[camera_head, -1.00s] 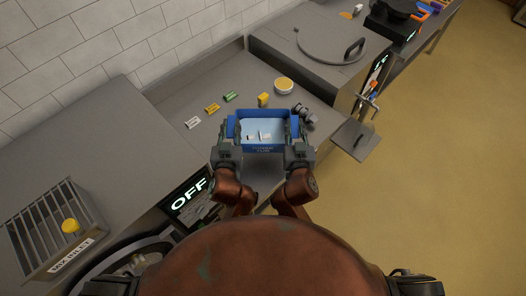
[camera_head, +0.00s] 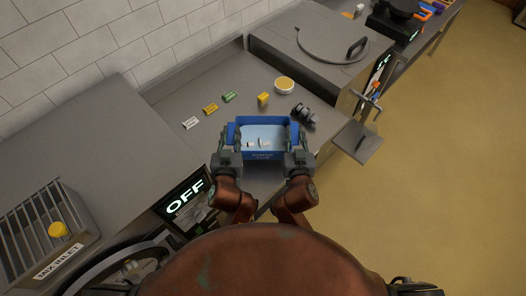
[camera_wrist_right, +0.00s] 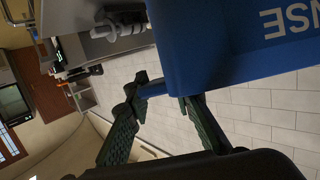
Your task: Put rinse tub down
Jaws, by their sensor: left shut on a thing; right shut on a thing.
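The blue rinse tub (camera_head: 262,154) is in the middle of the head view, with a pale inside and a few small pale items in it. My left gripper (camera_head: 228,152) is shut on its left side. My right gripper (camera_head: 298,152) is shut on its right side. The right wrist view shows the tub's blue wall (camera_wrist_right: 225,50) with part of its label, and the right gripper's fingers (camera_wrist_right: 160,92) at its edge. The tub is over the front part of the grey counter (camera_head: 190,90); I cannot tell whether it touches the surface.
Behind the tub are a white, a yellow and a green label block (camera_head: 229,97), a yellow box (camera_head: 263,99), a round yellow-topped cup (camera_head: 284,85) and a dark grey fitting (camera_head: 304,113). A lidded well (camera_head: 332,40) stands at the back right. A slatted mix inlet (camera_head: 45,235) is at left.

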